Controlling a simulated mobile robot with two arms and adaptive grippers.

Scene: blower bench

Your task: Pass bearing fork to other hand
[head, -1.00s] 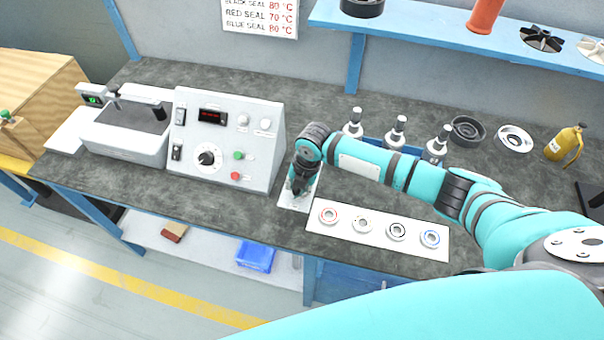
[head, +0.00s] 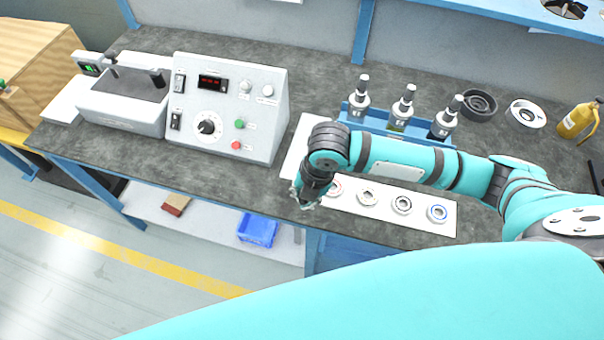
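My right gripper (head: 308,200) points down near the front edge of the bench, just left of the row of bearings. Its fingers are small and dark, with a pale bit at the tips. I cannot tell whether they are open or shut, or whether that bit is the bearing fork. I do not make out the bearing fork for certain anywhere. A white mat (head: 300,140) lies behind the gripper, partly hidden by my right wrist; its visible part looks bare. My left gripper is not in view.
A blue rack (head: 378,122) with bottle-like tools stands behind my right arm. A control box (head: 228,108) is left of the mat. Bare bench lies in front of the box.

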